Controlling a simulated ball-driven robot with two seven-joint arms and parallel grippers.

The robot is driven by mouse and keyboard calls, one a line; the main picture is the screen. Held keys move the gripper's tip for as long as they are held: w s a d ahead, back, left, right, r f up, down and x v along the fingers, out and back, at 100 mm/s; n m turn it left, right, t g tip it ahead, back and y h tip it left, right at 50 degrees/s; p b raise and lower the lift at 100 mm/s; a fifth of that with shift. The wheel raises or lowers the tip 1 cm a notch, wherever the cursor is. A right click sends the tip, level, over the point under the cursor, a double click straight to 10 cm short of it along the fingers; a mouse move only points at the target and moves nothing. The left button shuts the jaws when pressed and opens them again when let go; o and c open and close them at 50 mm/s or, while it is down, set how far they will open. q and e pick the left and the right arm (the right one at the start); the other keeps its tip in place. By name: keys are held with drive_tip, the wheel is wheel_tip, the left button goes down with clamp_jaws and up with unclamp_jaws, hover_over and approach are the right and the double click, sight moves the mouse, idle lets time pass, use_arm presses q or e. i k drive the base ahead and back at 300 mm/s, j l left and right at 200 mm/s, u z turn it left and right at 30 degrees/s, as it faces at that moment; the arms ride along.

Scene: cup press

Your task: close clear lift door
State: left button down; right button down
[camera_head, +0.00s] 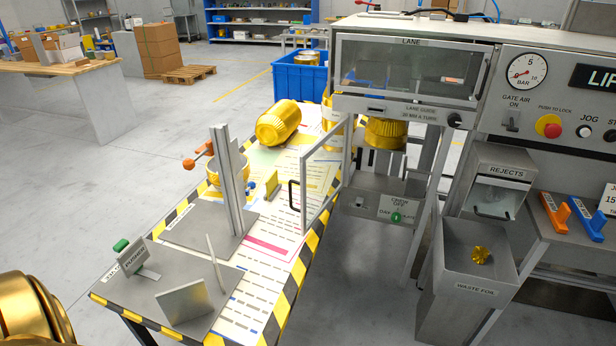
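The clear door (322,188) is a see-through panel in a thin grey frame. It stands swung out from the machine's left post, over the striped table, and looks open. Its black bar handle (293,196) is on the left edge. Behind and right of it is the bay under the press, where a gold ribbed cup (386,134) shows below the lane housing. Neither of my grippers can be made out. A shiny gold rounded part at the lower left corner is cut off by the frame and seems to be mine.
The table (283,305) has a yellow-black edge, a grey upright post (227,180), an orange-knobbed lever (196,158) and small plates. A waste-foil bin (480,262) stands right.

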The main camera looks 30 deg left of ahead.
sight(305, 228)
drive_tip(key=k+j, duration=0.1)
drive_tip(key=j, duration=0.3)
drive_tip(key=k+j+z, duration=0.1)
drive_tip(key=j, duration=0.25)
drive_tip(key=k+j, duration=0.1)
drive_tip(key=j, duration=0.3)
drive_tip(key=k+j+z, duration=0.1)
drive_tip(key=j, duration=0.25)
drive_tip(key=k+j, duration=0.15)
drive_tip(key=j, duration=0.2)
drive_tip(key=k+j+z, duration=0.1)
drive_tip(key=j, duration=0.25)
drive_tip(key=i+j+z, duration=0.1)
drive_tip(key=j, duration=0.7)
drive_tip(key=j+z, duration=0.1)
drive_tip(key=j, duration=0.75)
